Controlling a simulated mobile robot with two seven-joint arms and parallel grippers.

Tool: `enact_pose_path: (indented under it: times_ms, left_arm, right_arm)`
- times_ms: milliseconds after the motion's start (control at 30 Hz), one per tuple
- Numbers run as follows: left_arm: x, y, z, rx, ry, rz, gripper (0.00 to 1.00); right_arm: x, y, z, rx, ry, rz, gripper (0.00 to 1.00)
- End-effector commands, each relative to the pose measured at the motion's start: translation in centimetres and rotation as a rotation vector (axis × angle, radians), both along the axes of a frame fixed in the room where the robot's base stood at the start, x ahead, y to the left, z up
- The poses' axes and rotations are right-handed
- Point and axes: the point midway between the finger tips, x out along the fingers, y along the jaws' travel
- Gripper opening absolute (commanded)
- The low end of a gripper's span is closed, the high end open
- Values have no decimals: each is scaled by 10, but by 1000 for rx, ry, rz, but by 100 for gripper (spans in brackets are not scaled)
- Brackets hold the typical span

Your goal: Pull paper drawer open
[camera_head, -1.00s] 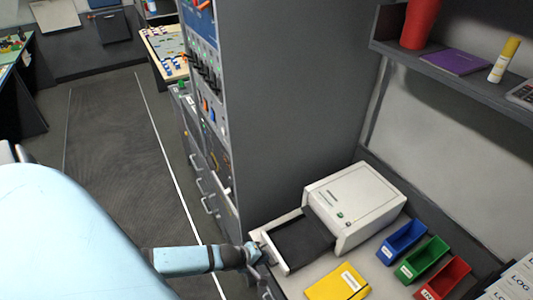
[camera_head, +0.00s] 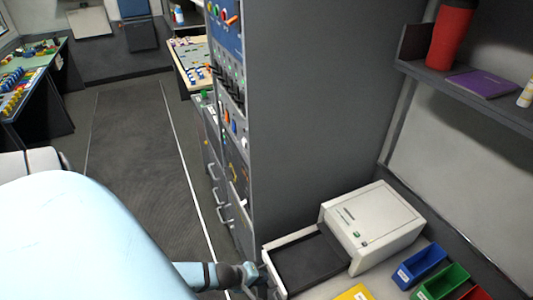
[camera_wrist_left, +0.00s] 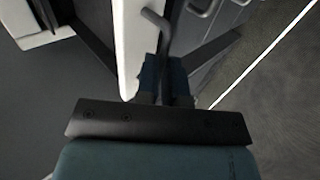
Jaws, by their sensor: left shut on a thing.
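The paper drawer (camera_head: 308,262), a pale-rimmed tray with a dark inside, sticks out from the front of the white printer (camera_head: 375,225) on the counter. My left gripper (camera_head: 256,277) is at the drawer's front, near the bottom of the head view. In the left wrist view, the gripper's blue fingers (camera_wrist_left: 165,80) are closed around a dark bar at the pale drawer front (camera_wrist_left: 133,40). The grip itself is partly hidden by the gripper body. My right gripper is out of view.
A tall grey rack (camera_head: 300,110) stands left of the printer. Blue (camera_head: 420,266), green (camera_head: 440,282) and red bins and a yellow item (camera_head: 355,292) lie on the right. A shelf (camera_head: 480,95) hangs above. The aisle floor (camera_head: 140,150) is clear.

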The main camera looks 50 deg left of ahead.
Motion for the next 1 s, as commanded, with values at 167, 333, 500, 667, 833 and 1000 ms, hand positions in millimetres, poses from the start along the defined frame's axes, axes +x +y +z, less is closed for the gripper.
enact_pose_path:
  times_ms: [167,333,500,667,833,1000]
  left_arm:
    - [-16,5,-2,2,6,-1,0]
    - [-29,9,-2,2,6,-1,0]
    - [-41,13,-2,3,5,-2,0]
    - [-46,15,-2,1,4,-1,0]
    - [-46,15,-1,1,4,-1,0]
    - [-46,15,-1,1,3,-1,30]
  right_arm:
    - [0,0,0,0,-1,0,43]
    - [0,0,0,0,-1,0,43]
    - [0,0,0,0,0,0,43]
    - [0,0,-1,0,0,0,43]
    - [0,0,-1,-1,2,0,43]
    - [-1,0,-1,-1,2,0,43]
